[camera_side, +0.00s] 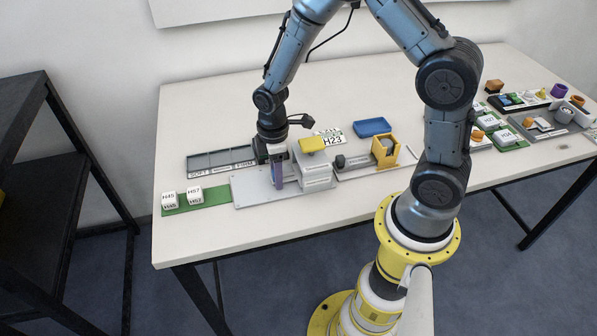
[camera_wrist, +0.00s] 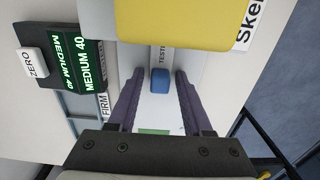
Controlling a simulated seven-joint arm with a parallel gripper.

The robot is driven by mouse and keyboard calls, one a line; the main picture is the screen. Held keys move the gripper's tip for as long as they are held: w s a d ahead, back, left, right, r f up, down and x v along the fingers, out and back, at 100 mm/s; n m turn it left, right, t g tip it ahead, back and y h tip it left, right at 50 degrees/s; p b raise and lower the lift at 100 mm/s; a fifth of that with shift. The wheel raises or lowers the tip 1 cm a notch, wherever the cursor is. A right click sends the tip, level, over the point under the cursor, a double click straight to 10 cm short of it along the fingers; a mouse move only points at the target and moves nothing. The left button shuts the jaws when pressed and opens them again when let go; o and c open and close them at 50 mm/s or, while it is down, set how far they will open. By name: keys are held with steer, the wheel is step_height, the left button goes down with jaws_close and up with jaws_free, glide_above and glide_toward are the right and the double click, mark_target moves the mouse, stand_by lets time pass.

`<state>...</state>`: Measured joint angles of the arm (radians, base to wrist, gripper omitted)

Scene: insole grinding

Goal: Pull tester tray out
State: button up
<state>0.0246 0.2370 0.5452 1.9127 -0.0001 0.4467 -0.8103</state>
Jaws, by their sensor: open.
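The tester (camera_side: 318,165) is a pale grey block with a yellow top (camera_side: 312,145), standing on a grey base plate (camera_side: 255,187). In the wrist view its yellow part (camera_wrist: 185,22) fills the top. A small blue knob (camera_wrist: 160,79) sits below it, beside a white strip with partly hidden "TEST" lettering; it seems to be the tray's handle. My gripper (camera_side: 278,183) points down at the tester's left side. In the wrist view my gripper (camera_wrist: 157,82) is open, with one purple finger on each side of the knob and gaps visible. The tray itself is not clearly seen.
A grey sorting bin (camera_side: 222,160) with SOFT and FIRM labels lies behind left. Cubes marked H45 (camera_side: 169,200) and H57 (camera_side: 195,195) stand on a green strip. A blue tray (camera_side: 372,127) and yellow fixture (camera_side: 385,152) are to the right. A MEDIUM 40 display (camera_wrist: 85,65) shows in the wrist view.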

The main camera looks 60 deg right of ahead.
mark_target(242, 188)
jaws_close()
steer(key=shift+w+a, duration=3.1)
steer(key=shift+w, duration=0.05)
jaws_free()
step_height(242, 188, up, 7)
